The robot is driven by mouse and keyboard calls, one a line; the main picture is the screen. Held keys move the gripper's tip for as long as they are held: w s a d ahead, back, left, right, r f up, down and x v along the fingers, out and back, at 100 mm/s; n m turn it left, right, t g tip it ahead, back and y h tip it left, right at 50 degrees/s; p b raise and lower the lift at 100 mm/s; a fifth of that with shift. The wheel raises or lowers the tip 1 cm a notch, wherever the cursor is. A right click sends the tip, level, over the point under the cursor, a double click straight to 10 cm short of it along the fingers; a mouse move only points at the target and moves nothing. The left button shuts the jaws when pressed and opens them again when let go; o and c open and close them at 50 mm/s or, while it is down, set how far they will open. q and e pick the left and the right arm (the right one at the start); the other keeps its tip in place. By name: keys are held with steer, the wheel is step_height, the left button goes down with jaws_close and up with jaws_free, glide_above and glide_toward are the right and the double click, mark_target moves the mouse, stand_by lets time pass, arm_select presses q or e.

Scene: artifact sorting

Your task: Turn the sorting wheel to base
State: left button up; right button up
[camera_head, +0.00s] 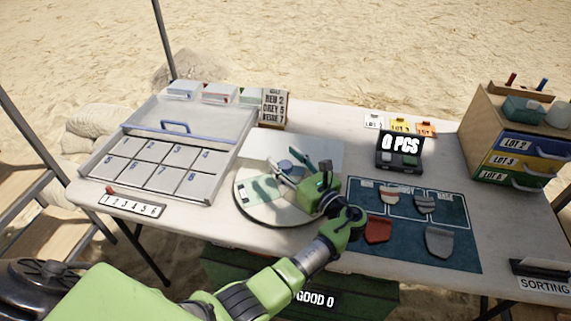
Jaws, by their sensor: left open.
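The sorting wheel (249,213) is a round pale disc on the table, left of the blue mat. A green patch and a small purple-grey piece show on it, with a dark green stick-like part near its back edge. My left gripper (285,178) is open over the wheel, and its green body hides the wheel's right side. Whether the fingers touch the wheel or a part on it cannot be told. The blue mat (460,255) has outlined fields, one lettered BASE, and several red, grey and pale sherd-like pieces. My right gripper is not in view.
A numbered tray (190,200) with a lid stands at the left. A dark counter box (398,160) reading 0 PCS stands behind the mat. A drawer cabinet (477,135) is at the right. A green GOOD bin (375,298) is below the table's front edge.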

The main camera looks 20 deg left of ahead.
arm_select(q)
step_height(320, 180, up, 8)
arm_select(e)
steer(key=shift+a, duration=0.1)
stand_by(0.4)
